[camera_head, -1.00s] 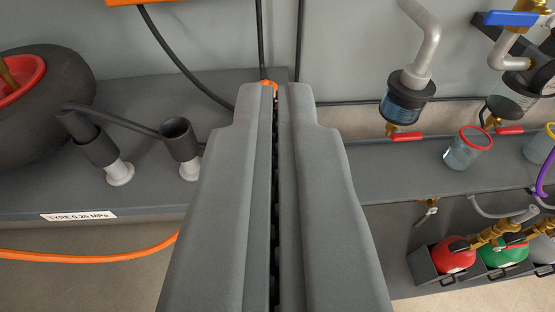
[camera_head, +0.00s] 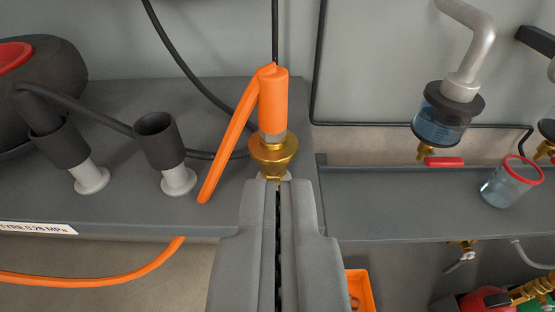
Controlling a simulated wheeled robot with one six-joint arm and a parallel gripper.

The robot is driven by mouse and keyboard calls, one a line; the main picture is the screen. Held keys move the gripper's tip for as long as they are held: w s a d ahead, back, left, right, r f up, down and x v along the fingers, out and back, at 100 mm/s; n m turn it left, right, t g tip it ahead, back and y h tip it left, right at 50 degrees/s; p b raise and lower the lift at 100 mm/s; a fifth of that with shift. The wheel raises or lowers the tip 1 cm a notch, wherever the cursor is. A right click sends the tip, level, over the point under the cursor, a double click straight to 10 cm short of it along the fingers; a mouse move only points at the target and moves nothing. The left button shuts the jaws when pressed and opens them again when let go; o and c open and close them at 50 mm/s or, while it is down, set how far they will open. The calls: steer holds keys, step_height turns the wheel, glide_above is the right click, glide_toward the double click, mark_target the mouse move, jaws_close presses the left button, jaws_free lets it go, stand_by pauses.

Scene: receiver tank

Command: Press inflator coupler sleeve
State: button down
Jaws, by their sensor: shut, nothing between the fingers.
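The orange inflator (camera_head: 272,100) stands upright at the shelf's right end, its orange lever slanting down to the left. Its brass coupler sleeve (camera_head: 273,153) sits at the lower end, with a flared collar. My gripper (camera_head: 278,182) is shut and empty, with its tips just below the brass collar in the picture. The tips hide the coupler's bottom. I cannot tell whether they touch it.
Two dark cups on white stems (camera_head: 178,178) stand on the grey shelf (camera_head: 115,208) to the left, near a black tyre (camera_head: 80,85). A filter bowl (camera_head: 440,115) and red-rimmed jar (camera_head: 510,182) are at right. An orange bin (camera_head: 360,290) lies below.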

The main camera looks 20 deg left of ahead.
mark_target(278, 140)
steer(key=x, duration=1)
step_height(278, 140, down, 3)
steer(key=shift+f, duration=0.5)
steer(key=shift+s+f, duration=0.1)
steer(key=shift+f, duration=1.3)
steer(key=r+v, duration=0.1)
steer(key=v, duration=1.6)
